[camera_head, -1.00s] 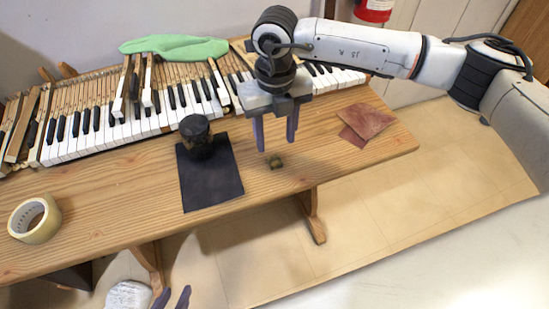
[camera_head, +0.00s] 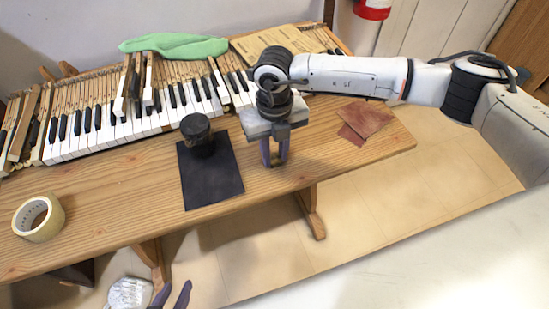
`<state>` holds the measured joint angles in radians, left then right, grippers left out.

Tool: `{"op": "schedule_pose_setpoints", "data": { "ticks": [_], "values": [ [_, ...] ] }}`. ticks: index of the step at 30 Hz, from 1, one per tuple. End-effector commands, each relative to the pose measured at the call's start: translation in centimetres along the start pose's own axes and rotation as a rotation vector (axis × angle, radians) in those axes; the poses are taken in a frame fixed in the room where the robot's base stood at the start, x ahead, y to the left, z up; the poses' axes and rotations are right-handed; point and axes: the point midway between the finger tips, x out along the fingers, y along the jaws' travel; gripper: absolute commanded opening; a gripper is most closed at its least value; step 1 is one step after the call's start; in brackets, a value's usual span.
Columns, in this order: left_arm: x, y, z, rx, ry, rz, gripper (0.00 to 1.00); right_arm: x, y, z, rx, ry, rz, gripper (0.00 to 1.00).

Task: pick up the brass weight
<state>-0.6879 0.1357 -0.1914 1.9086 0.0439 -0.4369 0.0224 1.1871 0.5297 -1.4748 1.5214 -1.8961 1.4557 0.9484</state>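The small brass weight (camera_head: 275,160) is on the bench near its front edge, mostly hidden now by my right gripper. My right gripper (camera_head: 275,161) points straight down over it, with its two purple fingertips close together on either side of the weight. It appears shut on the weight, at bench level. My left gripper (camera_head: 174,295) is at the bottom of the view, below the bench's front edge, with its purple fingers apart and empty.
A dark cylinder (camera_head: 197,131) stands on a black mat (camera_head: 212,185) left of my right gripper. A tape roll (camera_head: 38,218) lies far left, brown sandpaper sheets (camera_head: 366,119) lie right. The piano keys (camera_head: 100,128) and a green cloth (camera_head: 175,46) are behind.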

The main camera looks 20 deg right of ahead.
Motion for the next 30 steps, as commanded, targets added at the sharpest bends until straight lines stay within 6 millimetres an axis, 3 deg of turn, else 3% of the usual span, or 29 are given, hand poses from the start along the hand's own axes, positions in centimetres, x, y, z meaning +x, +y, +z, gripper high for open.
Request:
{"op": "schedule_pose_setpoints", "data": {
  "ticks": [11,22,30],
  "values": [
    [0.1,0.0,0.0,0.0,0.002,0.0,0.31,-0.9,0.0,0.1,0.0,-0.005,0.002,0.0],
    [0.7,-0.1,0.4,0.001,0.005,-0.001,0.31,-7.8,0.0,0.1,0.0,-0.005,0.001,0.0],
    [0.8,-0.2,0.5,0.001,0.006,-0.001,0.31,-10.1,0.0,0.0,0.0,-0.002,0.0,0.0]
  ]
}}
